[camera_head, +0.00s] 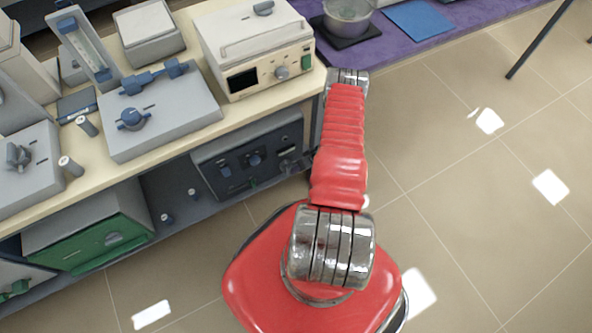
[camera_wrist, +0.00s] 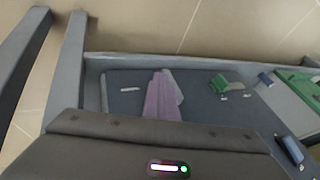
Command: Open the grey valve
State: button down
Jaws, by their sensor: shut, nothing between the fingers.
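A grey knob-like handle (camera_head: 18,156) stands on a light grey box (camera_head: 25,185) at the far left of the bench in the head view. It looks like the grey valve, but I cannot be sure, and its open or shut state does not show. My gripper's dark housing (camera_wrist: 165,140), with a small lit lamp, fills the bottom of the wrist view. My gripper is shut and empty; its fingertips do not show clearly. In the head view my red arm hides the gripper. No grey valve is clearly visible in the wrist view.
The bench (camera_head: 95,190) also bears a blue valve (camera_head: 134,118) on a grey box, a cream instrument (camera_head: 258,45) and small grey cylinders. Below are a dark panel with knobs (camera_head: 250,158) and a green-fronted unit (camera_head: 85,230). The tiled floor (camera_head: 470,200) at right is clear.

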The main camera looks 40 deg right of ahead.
jog(key=shift+d, duration=0.1)
jog(key=s+d+r, duration=0.6)
jog(key=d, duration=0.3)
jog(key=shift+r, duration=0.4)
jog(key=shift+s, duration=0.1)
dwell(0.9)
